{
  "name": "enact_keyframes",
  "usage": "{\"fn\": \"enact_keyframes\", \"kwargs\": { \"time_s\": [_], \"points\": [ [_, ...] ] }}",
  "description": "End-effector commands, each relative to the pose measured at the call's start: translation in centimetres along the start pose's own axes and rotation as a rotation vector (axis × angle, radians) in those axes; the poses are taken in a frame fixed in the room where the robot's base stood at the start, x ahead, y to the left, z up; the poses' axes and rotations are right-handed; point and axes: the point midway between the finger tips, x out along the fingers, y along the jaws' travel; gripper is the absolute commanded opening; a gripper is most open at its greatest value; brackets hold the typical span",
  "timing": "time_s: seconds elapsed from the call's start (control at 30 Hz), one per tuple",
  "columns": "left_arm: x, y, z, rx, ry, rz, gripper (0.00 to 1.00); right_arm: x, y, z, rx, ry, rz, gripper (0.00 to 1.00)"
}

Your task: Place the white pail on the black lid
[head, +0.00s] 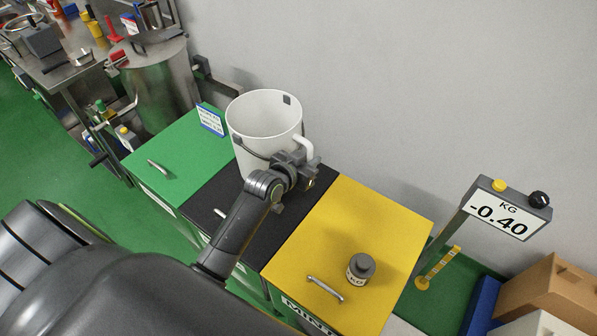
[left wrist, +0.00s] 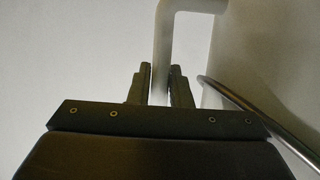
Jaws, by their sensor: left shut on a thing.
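The white pail (head: 262,118) is upright, over the far part of the black lid (head: 262,222), near the edge of the green lid. I cannot tell whether its base touches the lid. My left gripper (head: 304,160) is shut on the pail's white handle at its right side. In the left wrist view the handle (left wrist: 162,60) passes between the two fingers (left wrist: 160,85), with the pail's wall (left wrist: 245,50) to the right. The pail's lower part is partly hidden behind my left arm. My right gripper is not seen.
A green lid (head: 175,150) lies left of the black one, with a small sign (head: 211,119). A yellow lid (head: 365,230) on the right bears a grey weight (head: 361,268). A scale display (head: 500,210) stands at right, a steel drum (head: 155,80) at back left. The wall is close behind.

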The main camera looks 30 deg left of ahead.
Motion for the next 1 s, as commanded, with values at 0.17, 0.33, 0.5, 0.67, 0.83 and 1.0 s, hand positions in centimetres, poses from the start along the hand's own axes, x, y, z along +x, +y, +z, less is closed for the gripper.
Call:
{"fn": "enact_keyframes", "kwargs": {
  "time_s": [0.17,0.33,0.5,0.67,0.83,1.0],
  "points": [
    [0.9,0.1,1.8,0.002,0.005,0.000,0.00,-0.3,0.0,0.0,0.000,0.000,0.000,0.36],
    [1.4,0.1,3.2,0.002,0.004,0.000,0.00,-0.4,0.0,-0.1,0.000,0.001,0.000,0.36],
    [2.4,0.1,5.3,0.003,0.004,0.000,0.00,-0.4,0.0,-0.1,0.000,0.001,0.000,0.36],
    [2.6,0.1,6.0,0.004,0.007,-0.001,0.00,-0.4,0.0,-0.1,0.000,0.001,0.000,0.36],
    [2.6,0.1,6.0,0.004,0.007,-0.001,0.00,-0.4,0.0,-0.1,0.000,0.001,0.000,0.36],
    [2.7,0.1,6.3,0.000,0.004,0.000,0.23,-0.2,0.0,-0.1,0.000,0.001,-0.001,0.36]
  ]
}}
